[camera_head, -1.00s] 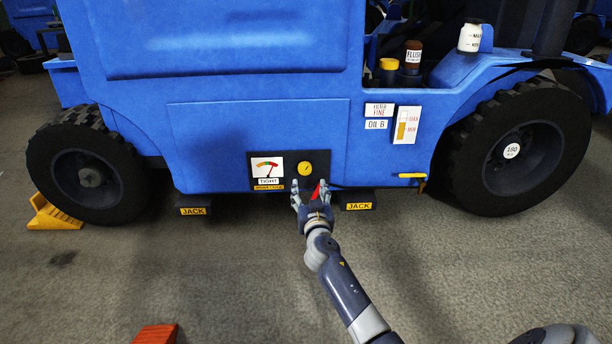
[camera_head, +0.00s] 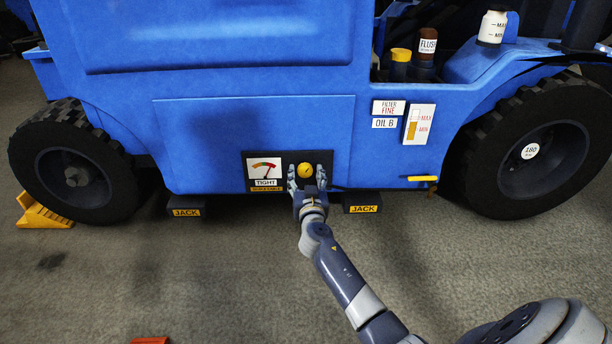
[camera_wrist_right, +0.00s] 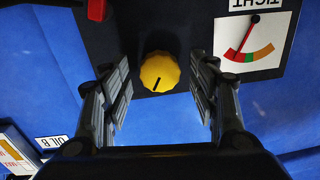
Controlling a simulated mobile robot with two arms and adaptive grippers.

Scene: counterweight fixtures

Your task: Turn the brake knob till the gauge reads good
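The yellow brake knob (camera_head: 305,170) sits on a dark panel on the blue truck's side. In the right wrist view the knob (camera_wrist_right: 159,72) shows a dark mark pointing down and slightly left. My right gripper (camera_head: 310,180) is open, its fingers on either side of the knob with visible gaps. The wrist view shows the same gripper (camera_wrist_right: 160,95). The gauge (camera_head: 264,169) is left of the knob, labelled TIGHT. Upside down in the wrist view, the gauge (camera_wrist_right: 262,45) has its needle in the red zone near green. My left gripper is not in view.
A red part (camera_wrist_right: 97,10) projects near the knob. JACK-labelled blocks (camera_head: 186,206) and (camera_head: 361,203) are under the truck. A yellow handle (camera_head: 422,178) is farther right. A yellow chock (camera_head: 42,213) is by the left wheel. Open floor lies in front.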

